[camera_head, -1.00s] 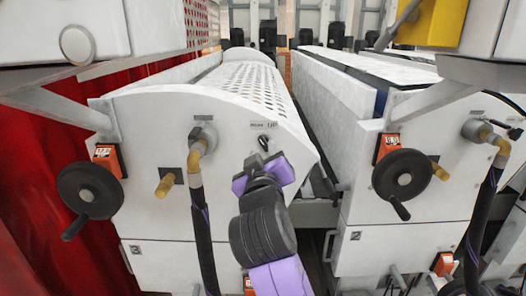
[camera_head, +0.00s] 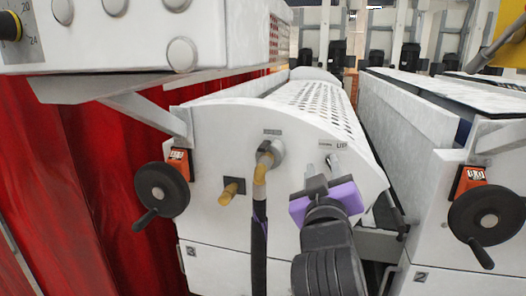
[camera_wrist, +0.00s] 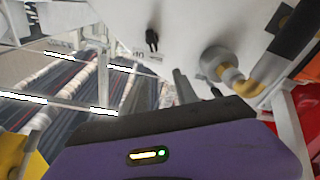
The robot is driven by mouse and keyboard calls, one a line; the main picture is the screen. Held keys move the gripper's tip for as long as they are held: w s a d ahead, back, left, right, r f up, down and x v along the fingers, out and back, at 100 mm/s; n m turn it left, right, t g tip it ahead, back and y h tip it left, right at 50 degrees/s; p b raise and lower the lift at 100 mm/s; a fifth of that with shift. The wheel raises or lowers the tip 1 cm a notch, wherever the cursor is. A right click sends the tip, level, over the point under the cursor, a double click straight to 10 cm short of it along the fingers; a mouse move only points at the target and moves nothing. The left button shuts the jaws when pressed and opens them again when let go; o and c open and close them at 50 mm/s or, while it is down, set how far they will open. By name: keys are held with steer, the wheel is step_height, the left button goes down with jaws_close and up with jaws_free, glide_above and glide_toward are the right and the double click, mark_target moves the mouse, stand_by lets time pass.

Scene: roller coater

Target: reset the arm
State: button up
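My gripper (camera_head: 318,178), with a purple body and dark wrist, is in front of the white roller coater's end panel (camera_head: 220,150), near its upper right part. It points up toward a small switch, which shows clearly as a black knob in the wrist view (camera_wrist: 152,40). In that view the purple body fills the bottom, and small grey fingers show just above its edge. A gap to the switch shows there. I see nothing held.
A brass-ended hose (camera_head: 260,185) and a brass knob (camera_head: 229,193) are left of my gripper. A black handwheel (camera_head: 162,190) stands farther left, before red curtains (camera_head: 95,190). A second machine (camera_head: 425,150) with a handwheel (camera_head: 489,220) stands at right, across a narrow gap.

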steer(key=s+a+f+n+t+y, duration=0.25)
steer(key=s+f+y, duration=0.35)
steer(key=s+f, duration=0.4)
steer(key=s+d+f+m+g, duration=0.1)
steer(key=s+d+f+g, duration=0.1)
steer(key=s+f, duration=0.5)
steer(key=s+d+f+m+g+h+b, duration=0.1)
steer(key=s+f, duration=0.6)
steer(key=s, duration=1)
steer(key=s+d+f+m+g+b, duration=0.1)
steer(key=s+d+f+m+g, duration=0.2)
steer(key=s+f, duration=0.4)
steer(key=s+d, duration=0.1)
steer(key=s, duration=0.5)
steer(key=shift+d, duration=0.25)
steer(key=shift+s+m, duration=0.1)
steer(key=shift+m, duration=0.15)
